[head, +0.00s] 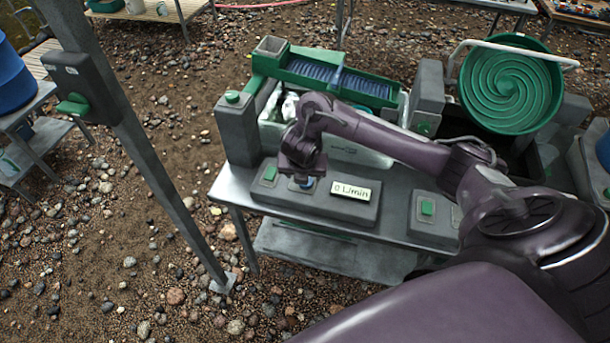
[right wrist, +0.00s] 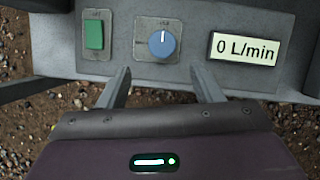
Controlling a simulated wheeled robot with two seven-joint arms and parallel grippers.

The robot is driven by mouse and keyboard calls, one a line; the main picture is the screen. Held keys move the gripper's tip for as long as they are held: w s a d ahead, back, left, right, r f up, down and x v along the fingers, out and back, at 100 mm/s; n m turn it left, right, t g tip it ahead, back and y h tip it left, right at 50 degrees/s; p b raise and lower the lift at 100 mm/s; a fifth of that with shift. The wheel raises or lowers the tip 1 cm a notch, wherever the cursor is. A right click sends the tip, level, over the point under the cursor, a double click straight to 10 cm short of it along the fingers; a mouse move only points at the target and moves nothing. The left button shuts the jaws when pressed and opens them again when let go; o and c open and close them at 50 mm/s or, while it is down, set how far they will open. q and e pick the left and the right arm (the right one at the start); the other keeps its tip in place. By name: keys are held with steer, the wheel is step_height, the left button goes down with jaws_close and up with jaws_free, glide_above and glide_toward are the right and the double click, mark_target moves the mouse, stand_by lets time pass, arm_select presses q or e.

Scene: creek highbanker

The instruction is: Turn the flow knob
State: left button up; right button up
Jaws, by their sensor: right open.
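The flow knob (right wrist: 162,43) is a round blue dial with a white pointer line on a grey plate, seen in the right wrist view. Its pointer is close to straight up in that view. In the head view the knob (head: 303,183) is mostly hidden under my right gripper (head: 300,172). In the right wrist view the gripper (right wrist: 160,85) is open, with one finger to each side below the knob and nothing between them. The display (right wrist: 244,48) beside the knob reads 0 L/min. My left gripper is not in view.
A green rocker switch (right wrist: 95,35) sits left of the knob on the same control box (head: 345,208). Another green switch (head: 427,208) is on the metal table's right. A slanted grey post (head: 150,160) stands left.

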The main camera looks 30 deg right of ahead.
steer(key=b+x, duration=0.5)
steer(key=shift+d+f+b, duration=0.25)
steer(key=shift+f+b, duration=0.1)
steer(key=shift+b, duration=0.05)
steer(key=shift+x, duration=0.85)
steer(key=shift+w+d, duration=0.1)
